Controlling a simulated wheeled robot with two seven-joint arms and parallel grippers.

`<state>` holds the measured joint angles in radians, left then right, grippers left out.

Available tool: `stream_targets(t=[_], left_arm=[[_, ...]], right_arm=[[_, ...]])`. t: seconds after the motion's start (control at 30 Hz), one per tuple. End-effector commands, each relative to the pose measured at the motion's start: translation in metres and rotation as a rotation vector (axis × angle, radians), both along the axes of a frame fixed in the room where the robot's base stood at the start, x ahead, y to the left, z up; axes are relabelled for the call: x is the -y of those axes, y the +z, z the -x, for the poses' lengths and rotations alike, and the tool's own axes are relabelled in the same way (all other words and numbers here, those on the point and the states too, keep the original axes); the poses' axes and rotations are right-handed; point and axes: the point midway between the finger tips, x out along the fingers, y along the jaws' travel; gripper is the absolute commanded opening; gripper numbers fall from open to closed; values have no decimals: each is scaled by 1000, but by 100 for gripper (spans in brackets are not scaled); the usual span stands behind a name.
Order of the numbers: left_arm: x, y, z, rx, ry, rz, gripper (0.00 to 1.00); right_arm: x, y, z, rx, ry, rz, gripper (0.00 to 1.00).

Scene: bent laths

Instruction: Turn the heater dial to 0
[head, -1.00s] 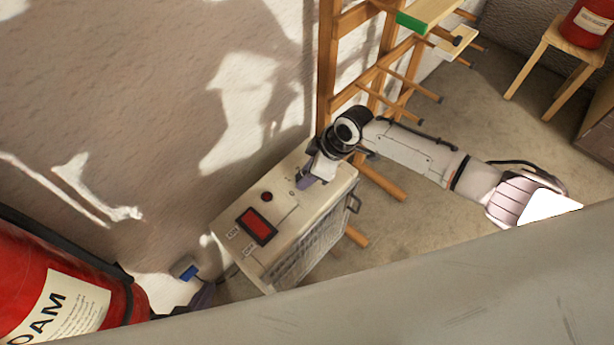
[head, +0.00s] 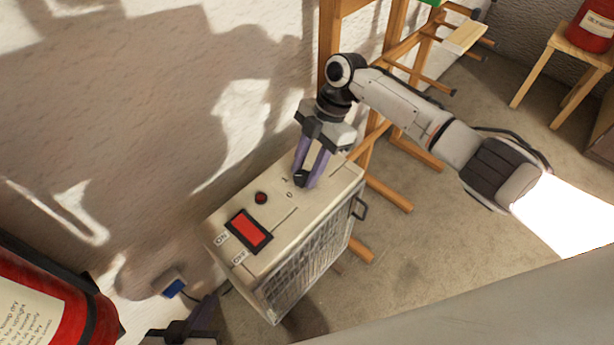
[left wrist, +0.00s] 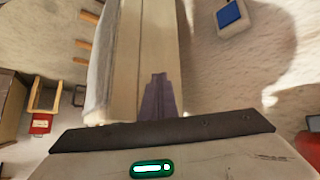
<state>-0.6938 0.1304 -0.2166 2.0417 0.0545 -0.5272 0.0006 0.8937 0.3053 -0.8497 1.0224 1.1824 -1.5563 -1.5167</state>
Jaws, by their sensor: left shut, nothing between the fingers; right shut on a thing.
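The heater (head: 285,225) is a cream box with a grille front, standing on the floor by the wall. Its small black dial (head: 300,179) is on the top panel, with small marks beside it, including what looks like a 0. My right gripper (head: 303,182) reaches down from above, its purple fingers on either side of the dial and shut on it. The dial's pointer direction cannot be made out. My left gripper (head: 212,302) is low at the left, apart from the heater. In the left wrist view its purple fingers (left wrist: 160,95) are together and empty.
A red ON/OFF switch (head: 249,230) and a round red lamp (head: 261,198) share the heater top. A wooden rack (head: 385,130) stands right behind it. A red extinguisher (head: 50,300) is at lower left. A blue wall plug (head: 173,288) is near my left gripper.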

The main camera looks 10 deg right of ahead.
Motion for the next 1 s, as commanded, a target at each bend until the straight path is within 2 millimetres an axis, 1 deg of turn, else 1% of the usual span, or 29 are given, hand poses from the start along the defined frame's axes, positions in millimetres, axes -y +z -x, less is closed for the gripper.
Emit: stream_targets(t=[0.03,0.23,0.43,0.7,0.87,1.0], left_arm=[[-1,-12,2,-3,-1,-1,0],[-3,-33,6,-12,-4,-1,0],[-1,-36,1,18,10,25,0],[2,-45,2,32,26,58,0],[4,-45,0,46,35,77,0],[6,-48,2,46,40,87,0]], right_arm=[[-2,-6,-1,0,44,-1,10],[-3,-6,-2,0,235,0,10],[-4,-6,-4,0,425,0,10],[-6,-5,-5,-1,667,0,10],[-7,-4,-5,-1,787,0,10],[-8,-3,-5,-1,866,0,10]])
